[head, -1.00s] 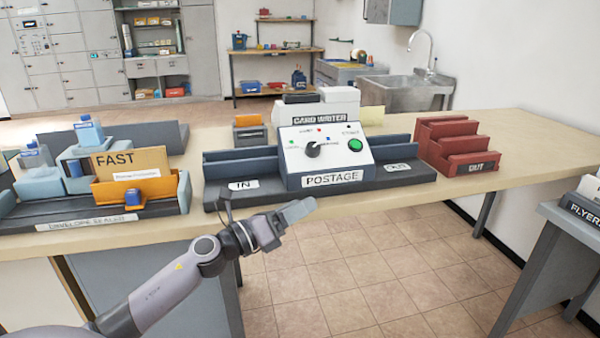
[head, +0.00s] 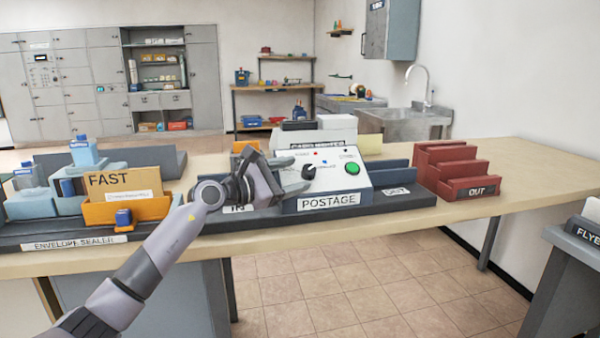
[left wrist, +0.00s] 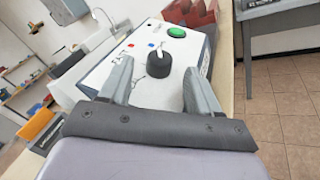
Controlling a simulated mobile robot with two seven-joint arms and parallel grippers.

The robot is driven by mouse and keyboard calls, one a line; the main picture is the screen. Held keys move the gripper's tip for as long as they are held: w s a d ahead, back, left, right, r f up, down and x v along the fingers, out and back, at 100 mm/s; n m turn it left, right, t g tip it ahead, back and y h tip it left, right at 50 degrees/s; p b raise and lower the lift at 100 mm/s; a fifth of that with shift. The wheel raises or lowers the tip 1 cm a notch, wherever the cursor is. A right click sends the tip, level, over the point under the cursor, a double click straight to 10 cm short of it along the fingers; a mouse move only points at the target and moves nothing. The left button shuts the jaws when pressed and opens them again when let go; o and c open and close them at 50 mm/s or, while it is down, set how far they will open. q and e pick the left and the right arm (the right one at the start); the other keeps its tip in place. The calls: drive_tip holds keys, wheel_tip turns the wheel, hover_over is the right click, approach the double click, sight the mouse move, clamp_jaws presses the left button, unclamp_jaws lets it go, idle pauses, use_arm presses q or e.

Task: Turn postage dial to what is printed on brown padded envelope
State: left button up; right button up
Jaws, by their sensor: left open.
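The postage dial is a black knob (head: 308,173) on the white sloped top of the postage machine (head: 328,203). In the left wrist view the dial (left wrist: 159,88) carries a white pointer and sits between and just beyond my fingers. My left gripper (head: 298,176) is open at the dial; its fingers also show in the left wrist view (left wrist: 158,88). I cannot tell whether they touch the knob. The brown padded envelope (head: 128,183) stands in the orange holder at the left and reads "FAST". My right gripper is not in view.
A green button (head: 352,169) is right of the dial. A red stepped OUT rack (head: 455,172) stands to the right, and the card writer (head: 320,138) stands behind. The envelope sealer (head: 75,242) is at the left. The table's right part is clear.

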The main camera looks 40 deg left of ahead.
sight(309, 172)
use_arm(q)
drive_tip(key=shift+x, duration=1.25)
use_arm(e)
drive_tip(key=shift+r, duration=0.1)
